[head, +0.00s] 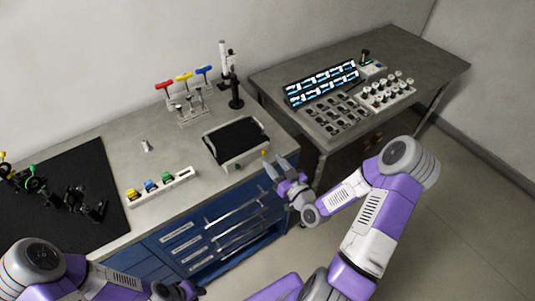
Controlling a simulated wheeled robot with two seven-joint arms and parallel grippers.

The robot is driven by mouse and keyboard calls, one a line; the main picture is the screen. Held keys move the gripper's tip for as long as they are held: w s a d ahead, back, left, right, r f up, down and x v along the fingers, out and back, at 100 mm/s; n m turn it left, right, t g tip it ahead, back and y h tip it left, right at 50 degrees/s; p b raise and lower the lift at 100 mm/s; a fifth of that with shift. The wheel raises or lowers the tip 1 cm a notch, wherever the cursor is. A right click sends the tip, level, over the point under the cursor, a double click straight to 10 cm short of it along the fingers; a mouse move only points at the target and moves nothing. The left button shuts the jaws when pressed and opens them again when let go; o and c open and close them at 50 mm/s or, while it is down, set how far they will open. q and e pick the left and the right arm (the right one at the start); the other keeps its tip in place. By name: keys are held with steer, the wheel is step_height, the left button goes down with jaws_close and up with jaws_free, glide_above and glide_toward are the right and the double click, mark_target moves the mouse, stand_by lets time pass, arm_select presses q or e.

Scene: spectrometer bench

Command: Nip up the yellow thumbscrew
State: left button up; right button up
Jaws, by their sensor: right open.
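A small yellow knob (3,155), possibly the yellow thumbscrew, shows at the far left edge. It sits by dark optical mounts on the black mat (60,230), with a green knob (31,169) beside it. Another yellow piece (133,195) sits in a white rack on the bench, so I cannot tell for sure which is the thumbscrew. My right gripper (277,169) is open and empty, just off the bench's front edge, right of the black-topped tray and far from both yellow pieces. My left arm is at the bottom left; its fingertips do not show.
The white rack (160,187) also holds blue and green pieces. A black-topped tray (237,143) stands on the bench. Behind are T-handled tools (184,77) and a dark stand (235,95). A side table (430,60) carries a lit panel and switches.

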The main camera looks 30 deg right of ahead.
mark_target(265, 154)
steer(key=shift+w+a, duration=0.2)
steer(key=shift+w, duration=1.85)
jaws_close()
